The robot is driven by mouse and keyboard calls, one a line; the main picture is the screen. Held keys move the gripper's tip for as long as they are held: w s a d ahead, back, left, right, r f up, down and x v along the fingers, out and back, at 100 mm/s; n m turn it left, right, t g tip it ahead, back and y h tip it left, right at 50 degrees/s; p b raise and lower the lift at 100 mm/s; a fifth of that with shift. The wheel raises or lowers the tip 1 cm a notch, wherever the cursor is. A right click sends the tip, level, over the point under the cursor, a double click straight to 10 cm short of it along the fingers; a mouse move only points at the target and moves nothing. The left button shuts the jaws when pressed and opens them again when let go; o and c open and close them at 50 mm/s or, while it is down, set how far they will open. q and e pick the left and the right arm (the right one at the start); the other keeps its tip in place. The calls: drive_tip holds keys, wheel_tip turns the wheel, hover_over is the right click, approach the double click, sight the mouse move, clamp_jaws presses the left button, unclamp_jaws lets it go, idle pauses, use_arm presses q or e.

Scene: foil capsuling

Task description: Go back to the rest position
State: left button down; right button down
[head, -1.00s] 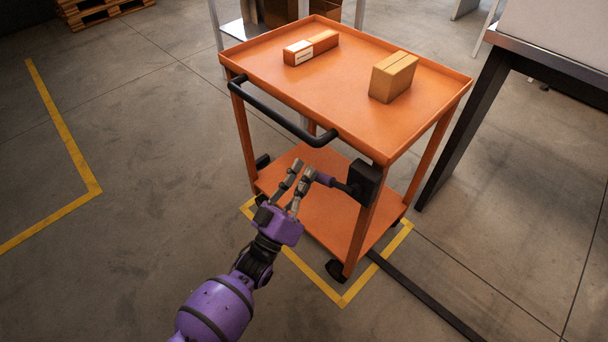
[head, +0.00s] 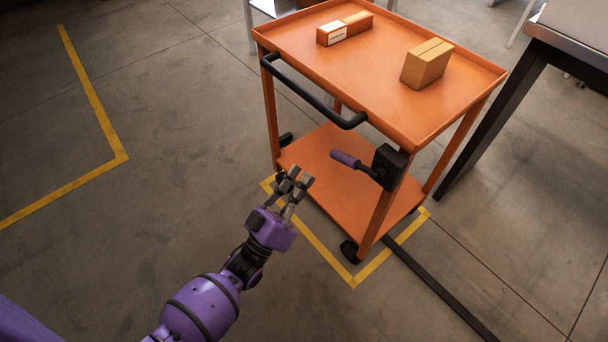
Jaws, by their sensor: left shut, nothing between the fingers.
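My left gripper (head: 292,184), purple with grey fingers, shows in the head view in front of the cart's lower left side. It is shut and empty, with its fingertips apart from everything. To its right is a lever with a purple grip (head: 345,159), fixed to a black box (head: 389,166) on the cart's near leg. A gap lies between the fingers and the lever. My right gripper is not in view.
A dark-legged table (head: 496,118) stands at right. The floor at left is clear, with yellow lines (head: 95,97).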

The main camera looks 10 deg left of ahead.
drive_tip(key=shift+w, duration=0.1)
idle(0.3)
